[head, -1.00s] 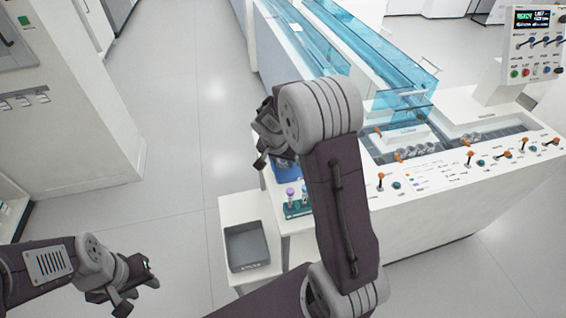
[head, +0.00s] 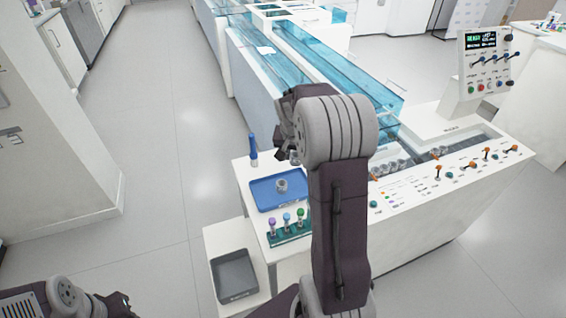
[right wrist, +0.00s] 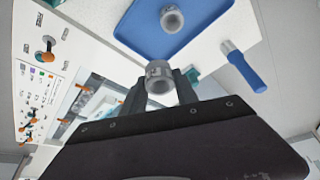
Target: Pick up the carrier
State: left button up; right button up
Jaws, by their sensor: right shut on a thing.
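My right gripper (head: 288,150) is above the machine's near end. In the right wrist view its fingers (right wrist: 160,88) are shut on a grey ring-shaped carrier (right wrist: 158,70). The held carrier (head: 295,159) shows only partly beneath the gripper in the head view. A second grey carrier (head: 282,185) sits on a blue tray (head: 262,199); it also shows in the right wrist view (right wrist: 171,18), apart from the held one. My left gripper (head: 120,304) is at the lower left edge, over the floor, too small and cut off to judge its jaws.
A blue-handled tool (head: 253,150) stands behind the tray. A teal rack (head: 289,231) with coloured-capped tubes is in front of it. A grey bin (head: 235,275) sits lower left. Clear blue-covered tracks (head: 330,60) and a lever panel (head: 440,184) lie to the right.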

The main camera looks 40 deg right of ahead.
jog(key=shift+d+r, duration=0.1)
jog(key=shift+d, duration=0.1)
notch_tip(320, 180, up, 5)
jog(key=p, duration=0.4)
jog(key=shift+p, duration=0.35)
